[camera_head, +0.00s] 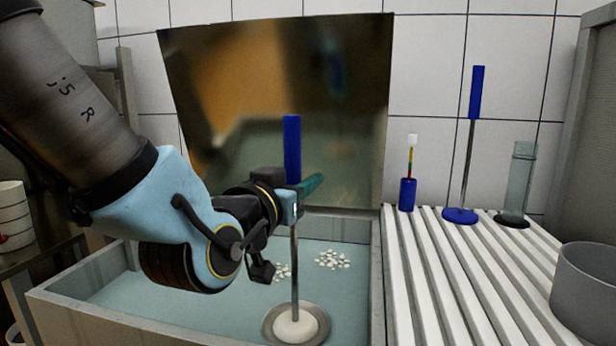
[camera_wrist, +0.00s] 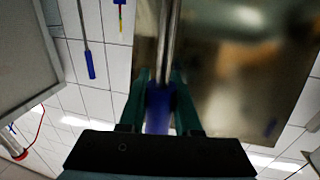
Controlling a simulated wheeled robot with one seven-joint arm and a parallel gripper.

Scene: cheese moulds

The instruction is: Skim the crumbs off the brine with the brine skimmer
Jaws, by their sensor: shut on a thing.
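The brine skimmer (camera_head: 294,262) has a blue handle, a thin metal rod and a round disc at its lower end. My gripper (camera_head: 300,192) is shut on it around the lower part of the handle, and it hangs upright. Its disc is at the brine (camera_head: 190,275) near the front of the vat, with a white mass on it. White crumbs (camera_head: 332,260) float in a cluster behind the disc. A smaller group of crumbs (camera_head: 283,272) shows just left of the rod. In the wrist view the blue handle (camera_wrist: 158,108) sits between the two green fingers.
The vat's wall (camera_head: 110,325) surrounds the brine. A mirror-like panel (camera_head: 280,100) stands behind it. On the white slatted rack (camera_head: 440,290) at right stand a blue-handled tool (camera_head: 476,95), a hydrometer-like stick in a blue holder (camera_head: 408,193), a glass cylinder (camera_head: 519,180) and a grey pot (camera_head: 585,295).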

